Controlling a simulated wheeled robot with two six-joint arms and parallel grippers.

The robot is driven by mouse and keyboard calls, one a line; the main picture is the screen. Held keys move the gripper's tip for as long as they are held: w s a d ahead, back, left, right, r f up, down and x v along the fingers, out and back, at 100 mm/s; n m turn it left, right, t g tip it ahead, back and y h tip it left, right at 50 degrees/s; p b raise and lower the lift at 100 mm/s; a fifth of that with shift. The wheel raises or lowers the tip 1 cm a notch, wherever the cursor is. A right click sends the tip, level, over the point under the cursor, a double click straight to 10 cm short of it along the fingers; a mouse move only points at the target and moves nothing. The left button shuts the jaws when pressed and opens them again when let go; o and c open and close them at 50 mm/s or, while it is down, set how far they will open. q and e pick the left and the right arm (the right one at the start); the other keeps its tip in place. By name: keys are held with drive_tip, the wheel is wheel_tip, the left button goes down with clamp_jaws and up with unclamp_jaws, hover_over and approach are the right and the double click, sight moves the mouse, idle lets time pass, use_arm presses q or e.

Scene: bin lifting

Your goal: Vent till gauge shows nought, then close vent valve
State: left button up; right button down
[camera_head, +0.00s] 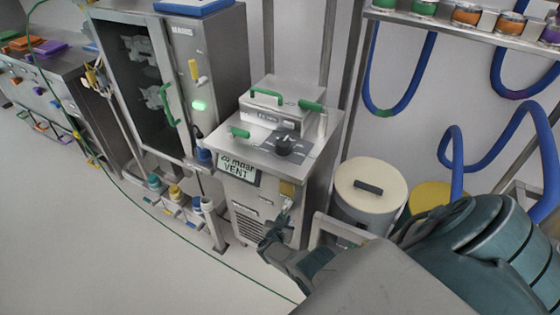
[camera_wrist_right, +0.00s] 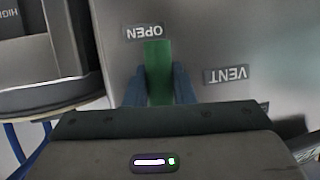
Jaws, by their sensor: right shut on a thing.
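A steel vent unit (camera_head: 270,185) stands in the middle of the head view. A display plate (camera_head: 238,169) on its front reads "20 mbar VENT". My right gripper (camera_head: 277,223) is at the lower front of this unit. In the right wrist view, the gripper (camera_wrist_right: 160,88) is shut on a green valve lever (camera_wrist_right: 158,65), with one blue-grey finger on each side. The lever's free end lies at the upside-down OPEN label (camera_wrist_right: 143,32). A VENT label (camera_wrist_right: 226,75) sits to its right. In the head view the gripper hides most of the lever. My left gripper is not in view.
A glass-doored cabinet (camera_head: 184,75) stands left of the unit. A cream-lidded drum (camera_head: 369,188) stands to its right, near my right arm. Blue hoses (camera_head: 455,150) hang at the right.

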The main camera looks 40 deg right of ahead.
drive_tip(key=shift+s+f+n+g, duration=0.15)
drive_tip(key=shift+s+n+g, duration=0.15)
drive_tip(key=shift+s, duration=0.05)
idle(0.3)
drive_tip(key=c, duration=1.2)
unclamp_jaws()
drive_tip(key=shift+c, duration=0.2)
drive_tip(key=shift+a+r+p, duration=0.1)
drive_tip(key=shift+r+p, duration=0.15)
drive_tip(key=shift+p, duration=0.15)
drive_tip(key=p+v, duration=0.5)
drive_tip(key=v, duration=0.5)
drive_tip(key=shift+s+p, duration=0.25)
drive_tip(key=shift+p, duration=0.05)
drive_tip(key=shift+a+f, duration=0.1)
drive_tip(key=shift+a, duration=0.05)
